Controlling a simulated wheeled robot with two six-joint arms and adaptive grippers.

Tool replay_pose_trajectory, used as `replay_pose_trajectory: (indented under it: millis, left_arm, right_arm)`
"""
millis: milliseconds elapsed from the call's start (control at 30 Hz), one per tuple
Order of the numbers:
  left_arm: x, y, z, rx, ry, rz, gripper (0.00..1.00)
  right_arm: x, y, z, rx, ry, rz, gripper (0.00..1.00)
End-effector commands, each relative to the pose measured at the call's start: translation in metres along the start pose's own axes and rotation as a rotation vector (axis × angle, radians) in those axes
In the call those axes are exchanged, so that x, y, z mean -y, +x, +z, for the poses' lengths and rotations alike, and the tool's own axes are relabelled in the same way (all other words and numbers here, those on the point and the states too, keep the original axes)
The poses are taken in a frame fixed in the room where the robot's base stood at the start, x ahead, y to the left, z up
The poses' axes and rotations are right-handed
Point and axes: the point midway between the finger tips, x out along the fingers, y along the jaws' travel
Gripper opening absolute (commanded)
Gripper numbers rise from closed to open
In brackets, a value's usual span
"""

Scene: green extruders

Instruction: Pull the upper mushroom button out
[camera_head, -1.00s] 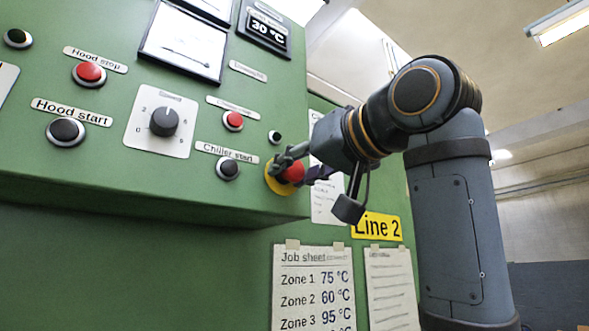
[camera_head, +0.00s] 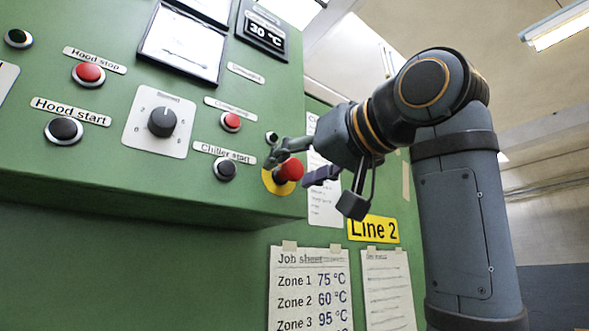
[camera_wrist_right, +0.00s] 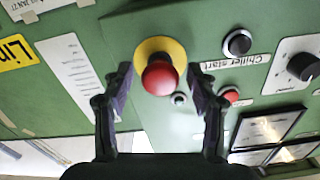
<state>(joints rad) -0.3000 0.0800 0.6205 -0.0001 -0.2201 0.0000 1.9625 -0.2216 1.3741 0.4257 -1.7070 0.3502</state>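A red mushroom button (camera_head: 289,170) on a yellow round collar (camera_head: 275,182) sits near the lower right corner of the green panel. It is the only mushroom button on a yellow collar in view. In the right wrist view the red cap (camera_wrist_right: 160,77) faces the camera between the two fingers. My right gripper (camera_head: 291,168) is open, with one finger on each side of the cap. In the right wrist view there is a clear gap between each fingertip and the cap (camera_wrist_right: 160,69). My left gripper is not in view.
Close by on the panel (camera_head: 100,185) are the Chiller start button (camera_head: 227,169), a small red button (camera_head: 231,121) and a small dark button (camera_head: 271,137). A rotary knob (camera_head: 162,122) is farther left. Paper sheets and a yellow Line 2 sign (camera_head: 373,229) hang below right.

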Motion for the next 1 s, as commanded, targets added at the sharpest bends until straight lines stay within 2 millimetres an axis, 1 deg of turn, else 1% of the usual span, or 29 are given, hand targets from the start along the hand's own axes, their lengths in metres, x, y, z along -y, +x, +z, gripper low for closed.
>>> replay_pose_trajectory:
  millis: [233,333,433,600,733,800,900,1000]
  left_arm:
    - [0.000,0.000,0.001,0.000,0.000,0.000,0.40]
    - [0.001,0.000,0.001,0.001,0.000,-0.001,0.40]
    - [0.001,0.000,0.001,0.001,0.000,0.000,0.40]
    - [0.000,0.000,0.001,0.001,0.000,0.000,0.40]
    - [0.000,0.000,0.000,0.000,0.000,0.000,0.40]
    - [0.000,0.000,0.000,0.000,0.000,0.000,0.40]
    - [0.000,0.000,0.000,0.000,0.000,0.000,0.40]
    - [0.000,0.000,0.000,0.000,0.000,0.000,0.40]
  right_arm:
    - [0.000,0.000,0.000,0.000,0.000,0.000,0.60]
    - [0.000,-0.006,-0.001,-0.003,0.000,0.000,0.60]
    - [0.000,-0.024,-0.001,-0.005,-0.002,0.001,0.60]
    - [0.000,-0.067,-0.002,-0.006,-0.002,0.001,0.60]
    - [-0.001,-0.096,-0.001,-0.006,-0.002,0.002,0.60]
    - [-0.001,-0.107,-0.001,-0.004,0.000,0.001,0.60]
    - [-0.001,-0.117,0.000,-0.003,-0.001,0.001,0.60]
    - [0.000,-0.121,0.000,-0.002,0.000,0.000,0.60]
